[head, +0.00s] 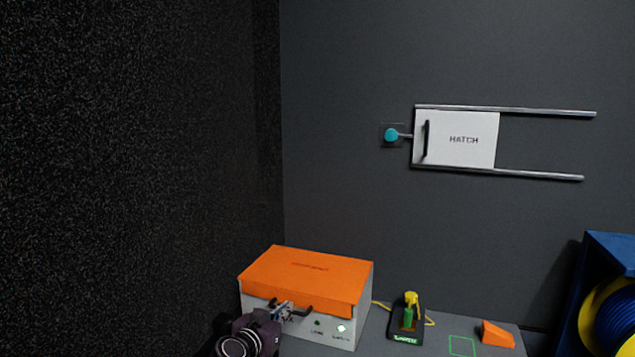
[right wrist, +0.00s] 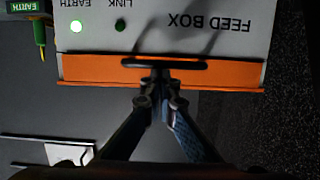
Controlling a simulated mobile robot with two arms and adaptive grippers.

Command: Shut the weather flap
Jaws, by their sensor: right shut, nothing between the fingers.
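The orange weather flap (head: 312,275) lies over the top of the white feed box (head: 342,330). Its front lip hangs over the upper front face; I cannot tell whether it is fully seated. In the right wrist view the flap (right wrist: 90,70) shows as an orange strip along the box (right wrist: 165,35), with a dark bar handle (right wrist: 185,65). My right gripper (head: 285,310) is shut and empty in front of the lip. In the right wrist view its fingertips (right wrist: 160,85) are at the handle; I cannot tell whether they touch it. My left gripper is out of view.
A yellow-green earth clamp (head: 410,310) sits on a dark stand right of the box. An orange wedge (head: 497,335) and a green outlined square lie farther right. A blue cable reel (head: 610,300) stands at the right edge. A white hatch (head: 456,139) is on the back wall.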

